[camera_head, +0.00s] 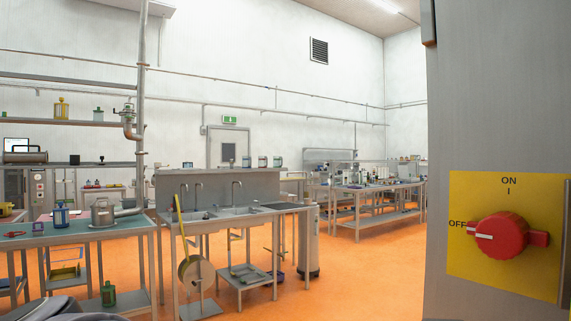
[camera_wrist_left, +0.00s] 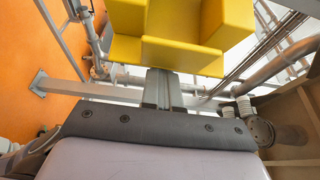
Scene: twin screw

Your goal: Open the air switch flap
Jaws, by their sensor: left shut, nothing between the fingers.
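A red rotary switch (camera_head: 500,235) sits on a yellow plate (camera_head: 472,268) on a grey panel at the right of the head view. Its white mark points left to OFF. No flap can be clearly made out. In the left wrist view my left gripper (camera_wrist_left: 163,84) shows its grey fingers together, shut with nothing between them. A yellow blocky shape (camera_wrist_left: 190,52) lies just beyond the fingers; I cannot tell what it is or whether they touch. My left gripper is not visible in the head view. My right gripper is in neither view.
The grey panel (camera_head: 490,110) fills the right side of the head view. Metal sinks (camera_head: 237,210) and workbenches (camera_head: 360,189) stand farther back. Orange floor (camera_head: 350,265) is clear in the middle. Pipes run around the left gripper.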

